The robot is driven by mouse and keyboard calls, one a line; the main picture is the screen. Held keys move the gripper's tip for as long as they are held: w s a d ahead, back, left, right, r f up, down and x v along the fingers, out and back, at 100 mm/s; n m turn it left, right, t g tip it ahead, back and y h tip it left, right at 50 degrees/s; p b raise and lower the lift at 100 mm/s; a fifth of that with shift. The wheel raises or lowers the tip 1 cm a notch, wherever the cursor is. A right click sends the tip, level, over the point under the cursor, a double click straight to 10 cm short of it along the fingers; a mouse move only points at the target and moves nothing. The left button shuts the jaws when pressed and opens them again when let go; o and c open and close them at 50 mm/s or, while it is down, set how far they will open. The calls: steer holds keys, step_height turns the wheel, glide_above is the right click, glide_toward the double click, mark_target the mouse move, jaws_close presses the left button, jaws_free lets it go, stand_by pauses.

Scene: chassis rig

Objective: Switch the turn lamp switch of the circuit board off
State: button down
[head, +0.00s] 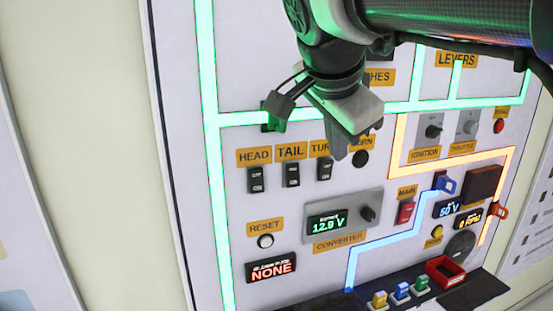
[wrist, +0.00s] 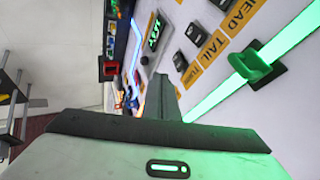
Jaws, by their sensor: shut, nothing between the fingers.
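The circuit board (head: 190,60) is a white upright panel with glowing lines. Its turn lamp switch (head: 324,171) is a small black rocker under the yellow TURN label (head: 318,148), right of the TAIL switch (head: 292,175). My gripper (head: 339,154) is shut and empty, pointing down just above and right of the switch in the head view, partly covering the TURN and horn labels. In the wrist view the shut fingers (wrist: 162,84) show beside the turn switch (wrist: 180,61). I cannot tell whether they touch the panel. The switch's position is too small to read.
The HEAD switch (head: 255,180) is left of TAIL. The round horn button (head: 361,158) is close right of my fingers. A converter box (head: 345,215) with a knob sits below. A green clip (wrist: 256,66) stands out from the panel. A dark ledge (head: 310,303) holds coloured blocks.

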mark_target(329, 163)
steer(key=shift+s, duration=0.15)
steer(key=shift+w+d+f+p, duration=0.2)
steer(key=shift+w+f, duration=1)
steer(key=shift+w, duration=0.45)
steer(key=shift+w+d+f+p, duration=0.15)
steer(key=shift+w+f+p, duration=0.1)
steer(key=shift+w+f, duration=1.15)
steer(key=shift+w+d+f+p, duration=0.2)
steer(key=shift+w+f, duration=0.75)
steer(key=shift+w, duration=0.9)
